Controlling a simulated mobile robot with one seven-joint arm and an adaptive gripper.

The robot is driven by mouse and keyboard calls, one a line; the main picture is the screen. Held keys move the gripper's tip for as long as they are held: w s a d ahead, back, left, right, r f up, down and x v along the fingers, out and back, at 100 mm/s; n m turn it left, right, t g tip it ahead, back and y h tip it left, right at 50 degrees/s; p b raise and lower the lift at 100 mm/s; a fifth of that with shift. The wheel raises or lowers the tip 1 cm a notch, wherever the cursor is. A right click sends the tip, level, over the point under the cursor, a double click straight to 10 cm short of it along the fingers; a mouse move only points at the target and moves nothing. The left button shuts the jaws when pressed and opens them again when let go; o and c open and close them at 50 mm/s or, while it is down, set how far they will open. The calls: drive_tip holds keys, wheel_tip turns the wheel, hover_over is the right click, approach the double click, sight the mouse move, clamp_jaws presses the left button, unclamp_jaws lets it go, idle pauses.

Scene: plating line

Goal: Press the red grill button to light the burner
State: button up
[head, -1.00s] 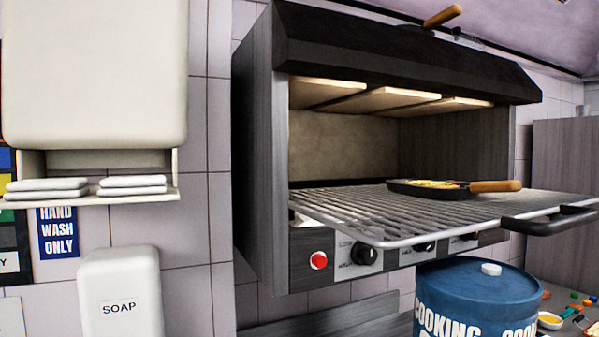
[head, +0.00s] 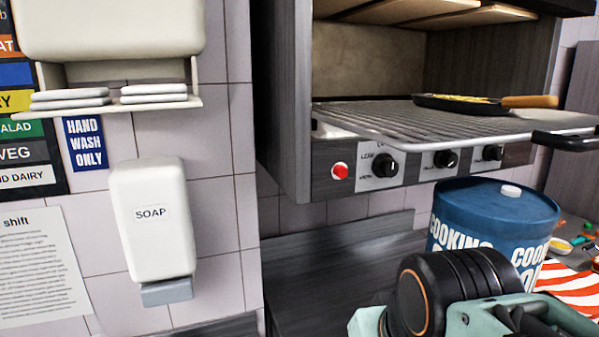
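The red grill button (head: 340,171) is a small round button at the left end of the grill's front panel, just left of a black knob (head: 385,165). It shows unobstructed in the head view. The grill (head: 282,110) is a dark grey wall unit with a wire rack (head: 440,125) pulled out above the panel. My arm shows at the bottom right, below the panel and in front of the blue drum, apart from the button. My gripper's fingertips cannot be made out.
A pan with a wooden handle (head: 530,101) rests on the rack. The rack's front edge juts out over the panel. A blue cooking oil drum (head: 480,212) stands below right. A soap dispenser (head: 152,220) hangs on the left wall. The dark counter (head: 330,275) is clear below the button.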

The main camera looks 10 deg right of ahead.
clamp_jaws()
idle(1.3)
